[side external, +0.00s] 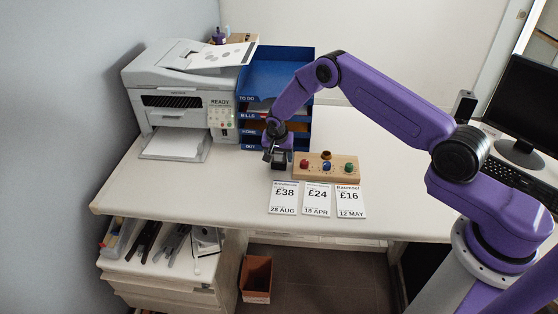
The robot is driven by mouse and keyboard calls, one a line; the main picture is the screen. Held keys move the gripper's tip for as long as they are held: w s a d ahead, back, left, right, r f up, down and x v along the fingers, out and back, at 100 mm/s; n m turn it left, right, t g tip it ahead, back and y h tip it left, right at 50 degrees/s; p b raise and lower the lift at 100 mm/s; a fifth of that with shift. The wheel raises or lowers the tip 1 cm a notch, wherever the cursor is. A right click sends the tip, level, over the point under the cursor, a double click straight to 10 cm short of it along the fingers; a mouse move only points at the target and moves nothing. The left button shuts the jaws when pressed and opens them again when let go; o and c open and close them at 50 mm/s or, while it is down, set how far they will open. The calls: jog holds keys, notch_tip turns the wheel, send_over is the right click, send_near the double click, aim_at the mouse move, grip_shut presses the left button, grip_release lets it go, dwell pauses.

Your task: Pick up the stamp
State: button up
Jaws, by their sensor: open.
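A wooden stand (341,178) sits on the desk, holding a red knob (304,163), a blue knob (327,167) and a green knob (348,167), with a small brown round piece (326,155) behind them. Which of these pieces is the stamp, I cannot tell. My gripper (278,157) is open and points down just left of the stand, close to the desk. A small dark block shows at the fingertips; whether it is part of my gripper or a separate thing is unclear. The gap between the fingers is too small to see well.
Three white bill cards (317,200) lie in front of the stand. Blue letter trays (283,65) stand behind my gripper, with a printer (180,105) to their left. A monitor (525,105) and keyboard (515,175) are at the right. The desk's front left is clear.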

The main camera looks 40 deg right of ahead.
jog(key=shift+w+d+f, duration=0.15)
jog(key=shift+d+f, duration=0.05)
jog(key=shift+f, duration=0.45)
jog(key=c, duration=0.8)
jog(key=shift+r, duration=0.1)
